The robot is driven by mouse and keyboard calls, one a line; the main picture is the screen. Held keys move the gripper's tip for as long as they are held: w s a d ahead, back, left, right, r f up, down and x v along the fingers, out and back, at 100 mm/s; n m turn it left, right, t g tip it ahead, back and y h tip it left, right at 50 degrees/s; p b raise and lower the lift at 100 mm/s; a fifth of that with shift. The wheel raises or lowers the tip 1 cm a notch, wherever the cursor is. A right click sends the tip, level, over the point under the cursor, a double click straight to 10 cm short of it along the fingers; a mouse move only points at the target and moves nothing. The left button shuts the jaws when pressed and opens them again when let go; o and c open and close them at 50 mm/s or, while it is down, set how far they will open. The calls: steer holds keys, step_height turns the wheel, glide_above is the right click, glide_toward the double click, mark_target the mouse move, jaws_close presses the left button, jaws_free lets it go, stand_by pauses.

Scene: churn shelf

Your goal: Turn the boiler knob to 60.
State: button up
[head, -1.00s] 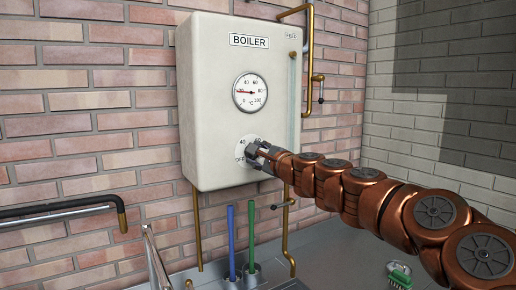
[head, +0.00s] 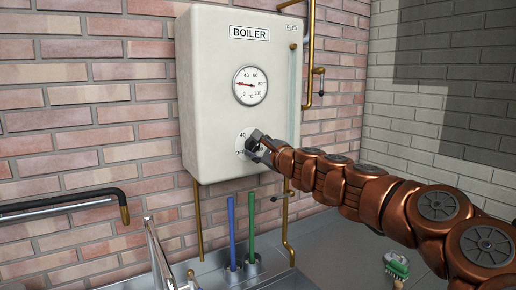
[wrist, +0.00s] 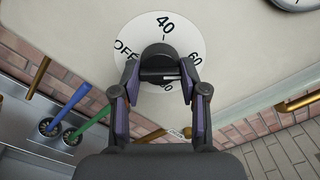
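The boiler (head: 217,107) is a cream box on the brick wall, with a round gauge (head: 250,86) whose red needle points left. Below it is a white dial plate (head: 241,141), also in the wrist view (wrist: 142,30), marked OFF, 40, 60 and 80. My gripper (wrist: 159,68) is open, with one finger left and one right of the knob and small gaps showing. In the head view my gripper (head: 256,143) covers the dial's right part.
Below the boiler, a blue rod (head: 231,232) and a green rod (head: 251,231) stand upright in holders on the metal counter. Brass pipes (head: 287,222) run beside and under the boiler. A black-and-steel pipe (head: 62,206) is at left; a green brush (head: 396,264) lies at right.

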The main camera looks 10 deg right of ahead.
steer(key=o, duration=0.5)
steer(key=shift+v, duration=6)
